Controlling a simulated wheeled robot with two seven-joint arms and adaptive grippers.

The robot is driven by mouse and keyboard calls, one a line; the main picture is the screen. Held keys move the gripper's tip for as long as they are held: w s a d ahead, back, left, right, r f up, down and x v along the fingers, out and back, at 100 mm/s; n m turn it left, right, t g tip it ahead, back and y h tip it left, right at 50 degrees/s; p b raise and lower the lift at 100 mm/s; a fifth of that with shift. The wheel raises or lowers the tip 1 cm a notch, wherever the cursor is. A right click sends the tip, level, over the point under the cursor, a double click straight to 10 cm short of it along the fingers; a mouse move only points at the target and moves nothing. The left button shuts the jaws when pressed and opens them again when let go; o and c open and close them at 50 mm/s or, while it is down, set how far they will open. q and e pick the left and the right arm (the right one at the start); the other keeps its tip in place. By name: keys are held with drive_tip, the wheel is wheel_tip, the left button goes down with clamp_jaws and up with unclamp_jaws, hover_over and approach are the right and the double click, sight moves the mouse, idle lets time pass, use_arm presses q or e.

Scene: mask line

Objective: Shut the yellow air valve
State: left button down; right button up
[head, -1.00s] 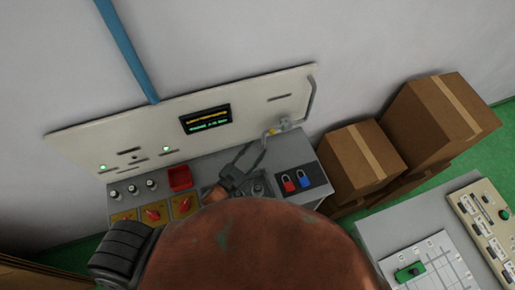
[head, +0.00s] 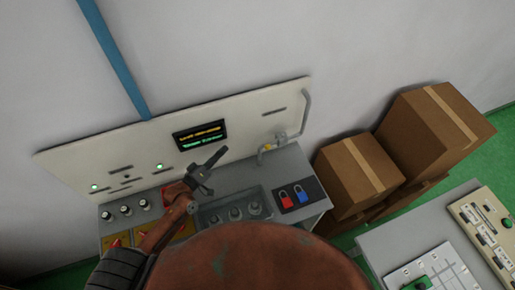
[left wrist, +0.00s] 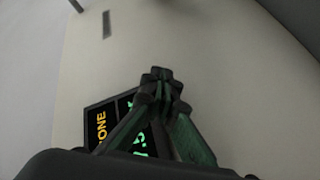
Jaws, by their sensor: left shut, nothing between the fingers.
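The yellow air valve (head: 267,147) is a small yellow-handled fitting on the grey pipe at the right end of the cream panel. It is small in the head view, and I cannot tell how its handle is turned. My left gripper (head: 222,154) is shut and empty, in front of the panel below the display. It is left of the valve and clear of it. In the left wrist view, the shut fingers (left wrist: 160,74) point at the bare panel, with the display partly behind them. The valve is not identifiable there. My right gripper is not in view.
The panel (head: 90,155) carries a lit display (head: 200,135). The console holds a tray with several knobs (head: 236,213), a red padlock (head: 255,208) and a blue padlock (head: 301,196). Cardboard boxes (head: 357,172) stand to the right. A grey table (head: 385,245) is at lower right.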

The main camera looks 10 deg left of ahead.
use_arm(q)
drive_tip(key=w+d+n+g+h+p, duration=0.2)
drive_tip(key=w+d, duration=0.4)
drive_tip(key=d, duration=0.7)
drive_tip(key=shift+d+f+n+h+p, duration=0.3)
drive_tip(key=shift+d+h+p, duration=0.05)
drive_tip(key=shift+h+p, duration=0.4)
